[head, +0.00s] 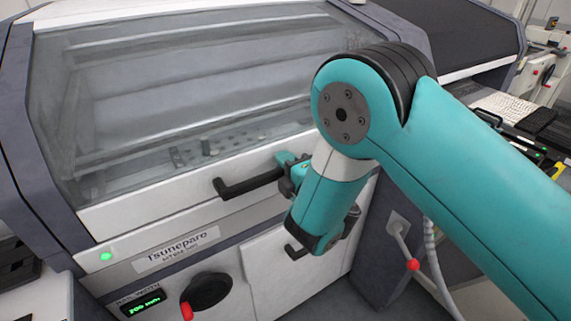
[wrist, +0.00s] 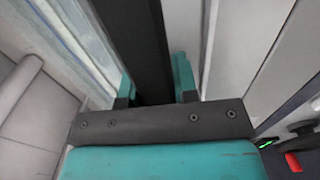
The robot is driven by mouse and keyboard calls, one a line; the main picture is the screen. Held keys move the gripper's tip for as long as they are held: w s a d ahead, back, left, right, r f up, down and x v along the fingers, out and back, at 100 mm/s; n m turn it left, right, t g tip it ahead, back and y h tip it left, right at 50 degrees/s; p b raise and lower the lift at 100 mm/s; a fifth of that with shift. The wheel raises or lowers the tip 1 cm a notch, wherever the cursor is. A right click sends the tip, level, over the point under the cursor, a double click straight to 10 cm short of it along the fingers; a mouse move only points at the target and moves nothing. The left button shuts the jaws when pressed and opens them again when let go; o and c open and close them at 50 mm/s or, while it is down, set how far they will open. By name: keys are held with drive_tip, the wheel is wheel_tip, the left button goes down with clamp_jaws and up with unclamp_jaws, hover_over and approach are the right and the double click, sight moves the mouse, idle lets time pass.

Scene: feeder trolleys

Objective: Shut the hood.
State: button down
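The hood (head: 150,208) of the machine has a large clear window and a white lower strip. It lies low over the front panel, and its lower edge runs close along that panel; I cannot tell if there is a thin gap. A black bar handle (head: 248,185) sticks out from the white strip. My gripper (head: 290,168) is at the right end of this handle. In the wrist view the black handle (wrist: 138,40) runs between the two teal fingers of my gripper (wrist: 156,92), which sit close against both sides. My arm hides the hood's right side.
Below the hood are a nameplate (head: 175,250), a black knob (head: 207,291) with a red end, and a green-lit display (head: 142,303). A white lower door (head: 290,265) has its own dark handle. A pipe with a red ball (head: 412,265) stands to the right.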

drive_tip(key=s+d+r+g+h+p, duration=0.1)
drive_tip(key=s+d+r+p, duration=0.1)
drive_tip(key=r+p, duration=0.5)
drive_tip(key=s+p, duration=0.1)
drive_tip(key=p, duration=0.5)
drive_tip(key=shift+s+r+g+p, duration=0.15)
drive_tip(key=shift+s+g+p, duration=0.05)
drive_tip(key=shift+g+p, duration=0.15)
drive_tip(key=c, duration=0.9)
unclamp_jaws()
drive_tip(key=shift+d, duration=0.2)
